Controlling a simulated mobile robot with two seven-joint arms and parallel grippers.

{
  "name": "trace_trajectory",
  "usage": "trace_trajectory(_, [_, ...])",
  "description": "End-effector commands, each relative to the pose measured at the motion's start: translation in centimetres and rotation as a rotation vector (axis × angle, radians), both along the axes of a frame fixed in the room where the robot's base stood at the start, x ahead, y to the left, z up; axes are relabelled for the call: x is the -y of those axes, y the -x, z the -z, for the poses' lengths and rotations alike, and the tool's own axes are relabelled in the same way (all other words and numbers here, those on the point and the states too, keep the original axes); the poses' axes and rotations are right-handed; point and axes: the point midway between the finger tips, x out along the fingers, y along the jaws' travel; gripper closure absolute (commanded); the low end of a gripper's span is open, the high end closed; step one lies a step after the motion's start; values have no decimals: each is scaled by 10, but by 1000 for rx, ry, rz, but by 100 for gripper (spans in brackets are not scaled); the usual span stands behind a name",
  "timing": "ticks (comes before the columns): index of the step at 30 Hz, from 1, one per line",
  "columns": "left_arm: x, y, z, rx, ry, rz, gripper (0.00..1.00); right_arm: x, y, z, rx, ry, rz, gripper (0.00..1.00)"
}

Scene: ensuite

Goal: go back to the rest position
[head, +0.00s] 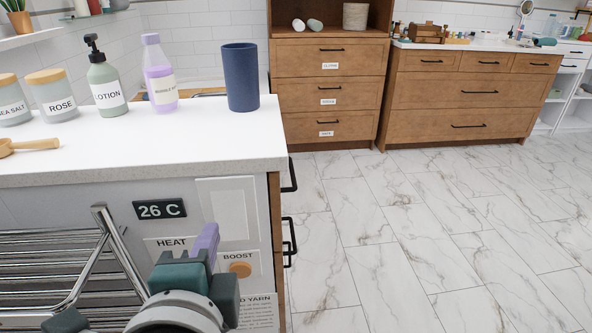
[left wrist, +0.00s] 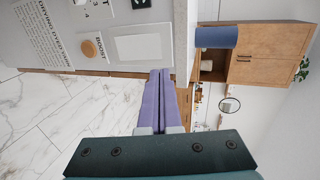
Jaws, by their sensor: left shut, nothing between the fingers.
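My left gripper (head: 207,240) has purple fingers and a dark green body. In the head view it is low at the left, in front of the white panel on the side of the counter. In the left wrist view its two fingers (left wrist: 160,100) lie together, with nothing between them. The orange BOOST button (head: 240,270) shows just right of the gripper in the head view, and also in the left wrist view (left wrist: 89,48). I cannot tell whether the gripper touches the panel. My right gripper is in neither view.
A white counter (head: 200,146) bears a blue cup (head: 241,78), a purple bottle (head: 160,72), a lotion bottle (head: 107,85) and jars. A chrome towel rack (head: 120,255) stands out at the left near my arm. The marble floor (head: 400,220) at the right is clear.

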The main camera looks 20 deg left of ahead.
Motion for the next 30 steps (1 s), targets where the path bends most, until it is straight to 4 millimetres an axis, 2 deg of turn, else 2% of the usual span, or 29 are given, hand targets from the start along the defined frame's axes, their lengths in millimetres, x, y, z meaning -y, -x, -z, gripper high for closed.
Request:
trace_trajectory(16, [2,4,-2,0,1,0,100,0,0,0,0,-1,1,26])
trace_trajectory(19, [-1,6,-7,-2,20,-19,100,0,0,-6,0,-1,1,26])
trace_trajectory(23, [-21,23,-30,-21,167,-148,100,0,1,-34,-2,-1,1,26])
trace_trajectory(26, [-37,50,-55,-65,385,-311,100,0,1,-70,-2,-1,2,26])
trace_trajectory(28, [-38,72,-71,-117,561,-416,100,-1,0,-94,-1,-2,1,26])
trace_trajectory(30, [-29,91,-86,-179,720,-489,100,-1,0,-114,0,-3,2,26])
